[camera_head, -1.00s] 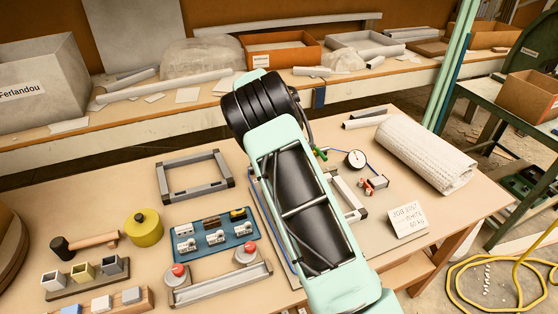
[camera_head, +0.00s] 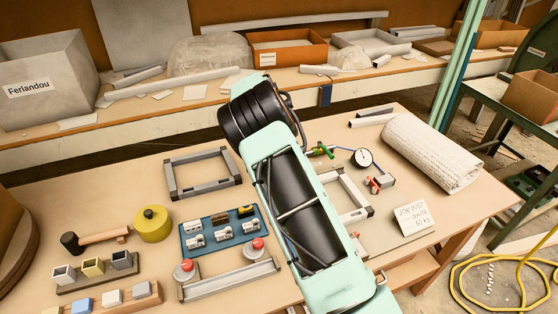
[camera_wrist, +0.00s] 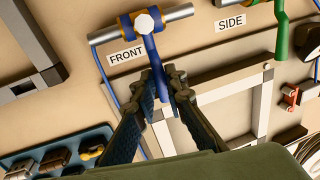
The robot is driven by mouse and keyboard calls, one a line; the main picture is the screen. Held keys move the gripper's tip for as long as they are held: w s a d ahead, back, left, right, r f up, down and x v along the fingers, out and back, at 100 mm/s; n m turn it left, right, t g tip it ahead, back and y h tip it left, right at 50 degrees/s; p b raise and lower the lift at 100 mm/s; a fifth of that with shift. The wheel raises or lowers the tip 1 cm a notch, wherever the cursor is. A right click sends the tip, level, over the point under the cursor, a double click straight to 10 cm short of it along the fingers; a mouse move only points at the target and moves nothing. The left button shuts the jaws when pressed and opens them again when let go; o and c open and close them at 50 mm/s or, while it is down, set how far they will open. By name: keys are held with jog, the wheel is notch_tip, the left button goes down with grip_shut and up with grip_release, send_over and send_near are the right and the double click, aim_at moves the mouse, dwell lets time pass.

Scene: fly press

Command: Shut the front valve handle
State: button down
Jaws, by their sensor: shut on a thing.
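In the wrist view the front valve is a grey pipe (camera_wrist: 178,15) with a blue collar and a white hub, above a label reading FRONT (camera_wrist: 126,55). Its blue handle (camera_wrist: 152,48) runs down from the hub, roughly across the pipe. My gripper (camera_wrist: 170,76) is shut on the lower part of this handle, with a finger on each side. In the head view my arm hides the front valve and my gripper.
The side valve's green handle (camera_wrist: 281,36) is at the right, by a SIDE label (camera_wrist: 229,23). A pressure gauge (camera_head: 362,158) and a card (camera_head: 413,219) lie right of my arm. A blue switch tray (camera_head: 190,248) is left of it.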

jog(key=c, duration=2)
grip_release()
jog(key=shift+o, duration=0.2)
notch_tip(320, 180, up, 12)
jog(key=a, duration=0.2)
jog(key=shift+s+a, duration=0.2)
jog(key=shift+s, duration=0.1)
